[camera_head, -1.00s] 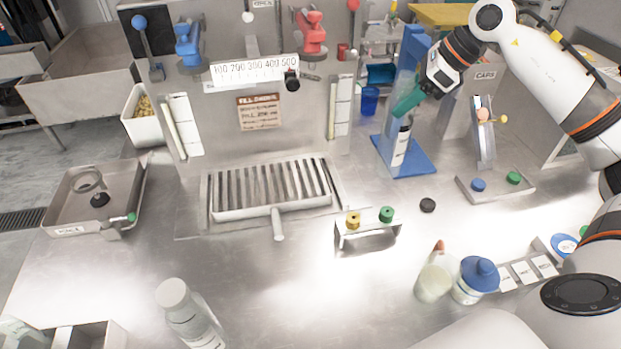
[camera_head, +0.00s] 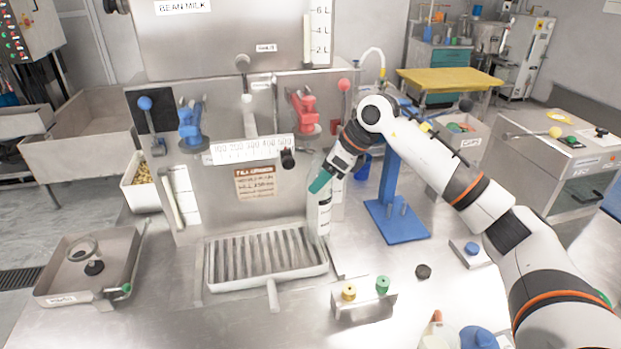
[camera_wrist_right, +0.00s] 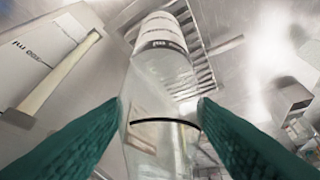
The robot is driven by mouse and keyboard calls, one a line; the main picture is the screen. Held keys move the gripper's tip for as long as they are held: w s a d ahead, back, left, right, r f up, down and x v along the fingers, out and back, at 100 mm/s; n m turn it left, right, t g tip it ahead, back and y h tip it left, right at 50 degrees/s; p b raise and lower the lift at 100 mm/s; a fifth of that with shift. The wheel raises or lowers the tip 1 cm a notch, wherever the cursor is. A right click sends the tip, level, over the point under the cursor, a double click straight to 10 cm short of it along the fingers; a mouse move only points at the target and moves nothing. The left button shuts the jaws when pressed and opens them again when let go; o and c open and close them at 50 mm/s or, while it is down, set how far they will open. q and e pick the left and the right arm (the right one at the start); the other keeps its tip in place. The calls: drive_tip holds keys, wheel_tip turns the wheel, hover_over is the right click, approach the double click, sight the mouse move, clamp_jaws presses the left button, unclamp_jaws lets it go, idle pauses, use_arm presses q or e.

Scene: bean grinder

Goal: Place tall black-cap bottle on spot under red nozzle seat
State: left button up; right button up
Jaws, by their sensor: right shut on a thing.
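The tall bottle (camera_head: 319,216), white-labelled, is upright at the right end of the slatted drip tray (camera_head: 235,287). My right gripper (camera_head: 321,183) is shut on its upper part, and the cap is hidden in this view. In the right wrist view, the teal fingers lie either side of the clear bottle (camera_wrist_right: 160,75), whose printed label shows farther out. The red nozzle seat (camera_head: 305,112) is on the panel, above and slightly left of the bottle. I cannot tell whether the bottle's base touches the tray. My left gripper is out of view.
A blue nozzle seat (camera_head: 190,125) is on the panel's left. A blue stand (camera_head: 400,222) is right of the bottle. A small holder with yellow and green knobs (camera_head: 362,304) and a black cap (camera_head: 423,271) lie in front. The tray's slats are clear.

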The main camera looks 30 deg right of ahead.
drive_tip(key=shift+w+a+r, duration=0.1)
drive_tip(key=shift+w+a, duration=0.8)
drive_tip(key=shift+a, duration=0.05)
drive_tip(key=shift+w+a+f+p, duration=0.1)
drive_tip(key=shift+w+f+p, duration=0.1)
drive_tip(key=shift+p, duration=0.1)
wheel_tip(320, 180, down, 3)
drive_tip(key=shift+s+f+p, duration=0.1)
drive_tip(key=shift+f+p, duration=0.05)
drive_tip(key=shift+p, duration=0.45)
drive_tip(key=shift+f, duration=0.1)
drive_tip(key=o, duration=1.2)
